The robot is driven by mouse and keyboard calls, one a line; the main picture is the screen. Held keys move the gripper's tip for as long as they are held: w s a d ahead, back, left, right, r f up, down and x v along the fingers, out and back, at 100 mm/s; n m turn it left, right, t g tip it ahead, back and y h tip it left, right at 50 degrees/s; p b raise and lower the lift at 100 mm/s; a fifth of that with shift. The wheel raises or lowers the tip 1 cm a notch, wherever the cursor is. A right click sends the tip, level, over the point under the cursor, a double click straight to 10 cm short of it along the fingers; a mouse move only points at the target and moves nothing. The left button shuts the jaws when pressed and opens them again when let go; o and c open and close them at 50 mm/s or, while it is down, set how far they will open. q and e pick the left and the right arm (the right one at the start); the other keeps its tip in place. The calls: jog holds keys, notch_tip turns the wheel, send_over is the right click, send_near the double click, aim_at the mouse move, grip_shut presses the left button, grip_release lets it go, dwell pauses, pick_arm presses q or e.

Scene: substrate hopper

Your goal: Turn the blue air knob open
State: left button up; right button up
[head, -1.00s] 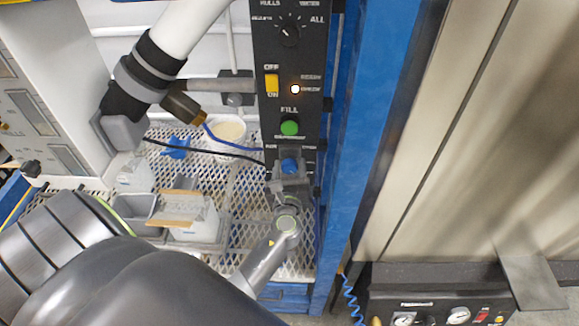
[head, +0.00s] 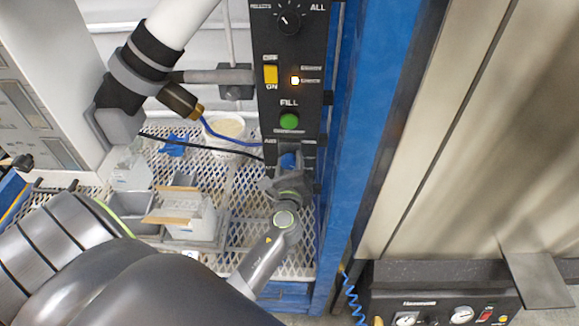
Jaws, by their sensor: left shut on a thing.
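The blue air knob (head: 287,161) sits low on the black control panel (head: 289,60), below the green FILL button (head: 289,121). My left gripper (head: 287,170) reaches up from below in the head view and is shut on the knob, with its fingers on either side. The fingers and wrist hide much of the knob and the lettering around it, so its exact angle is hard to read. My right gripper is not in the view.
Above the knob are a yellow OFF/ON switch (head: 270,74), a lit indicator lamp (head: 295,81) and a black selector dial (head: 289,20). A blue post (head: 365,120) stands right of the panel. Left on the mesh shelf are a white tub (head: 225,128) and grey bins (head: 133,205).

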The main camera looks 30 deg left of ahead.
pick_arm(q)
jog(key=n+b, duration=0.3)
jog(key=n, duration=0.3)
jog(key=shift+f+n+b, duration=0.1)
jog(key=shift+n+b, duration=0.2)
jog(key=shift+b, duration=0.1)
jog(key=n+b, duration=0.2)
jog(key=n, duration=0.1)
jog(key=n+b, duration=0.1)
jog(key=n, duration=0.2)
jog(key=shift+d+r+b, duration=0.1)
jog(key=shift+r+b, duration=0.1)
jog(key=shift+b, duration=0.15)
jog(key=shift+n, duration=0.5)
jog(key=shift+r+n+b, duration=0.1)
jog(key=shift+n+b, duration=0.2)
jog(key=o, duration=1)
